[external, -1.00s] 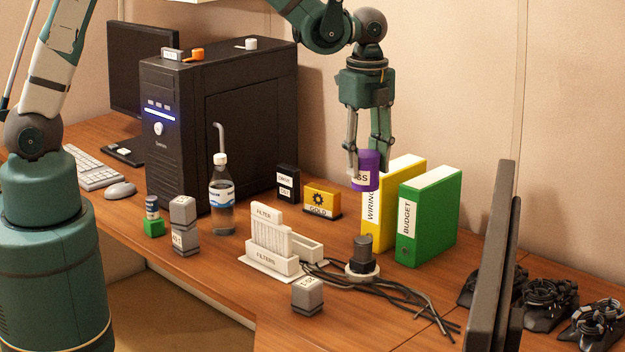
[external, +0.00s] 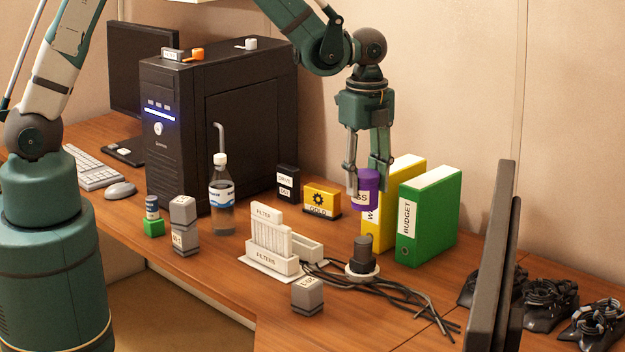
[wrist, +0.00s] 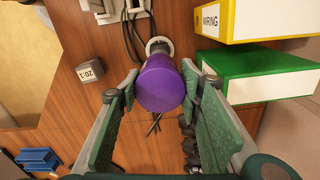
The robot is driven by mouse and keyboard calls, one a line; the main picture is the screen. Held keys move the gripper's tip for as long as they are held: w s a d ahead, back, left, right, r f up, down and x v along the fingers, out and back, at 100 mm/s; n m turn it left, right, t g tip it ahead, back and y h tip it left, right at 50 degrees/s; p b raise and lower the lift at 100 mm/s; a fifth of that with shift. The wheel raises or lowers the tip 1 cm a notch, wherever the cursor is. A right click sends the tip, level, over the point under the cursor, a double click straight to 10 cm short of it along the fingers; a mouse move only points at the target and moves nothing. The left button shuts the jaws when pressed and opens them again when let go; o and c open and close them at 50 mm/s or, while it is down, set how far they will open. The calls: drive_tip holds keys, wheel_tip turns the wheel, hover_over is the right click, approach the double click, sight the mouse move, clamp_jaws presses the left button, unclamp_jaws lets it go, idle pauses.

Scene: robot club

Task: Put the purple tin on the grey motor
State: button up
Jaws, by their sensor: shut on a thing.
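The purple tin (external: 368,191), with a white label, is held between the fingers of my gripper (external: 368,183), upright in the external view. It hangs in the air above the dark grey motor-like cylinder (external: 363,250), which stands on a round white base; a gap shows between them. In the wrist view the tin (wrist: 160,84) sits between the fingers of my gripper (wrist: 158,88) and hides most of the cylinder; part of the pale round base (wrist: 158,42) shows beyond it.
Yellow (external: 402,168) and green (external: 430,215) binders stand close right of and behind the tin. Black cables (external: 400,290) lie around the white base. A white filter rack (external: 272,255), a grey block (external: 308,295) and a bottle (external: 222,195) are to the left.

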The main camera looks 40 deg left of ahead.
sight(365, 173)
drive_tip(key=shift+f, duration=2.05)
drive_tip(key=shift+f, duration=0.15)
drive_tip(key=shift+f, duration=1.75)
drive_tip(key=shift+f+b, duration=0.15)
drive_tip(key=shift+b, duration=0.15)
drive_tip(key=o, duration=1)
drive_tip(key=shift+r, duration=0.2)
drive_tip(key=shift+r+p, duration=0.45)
drive_tip(key=shift+r, duration=5.5)
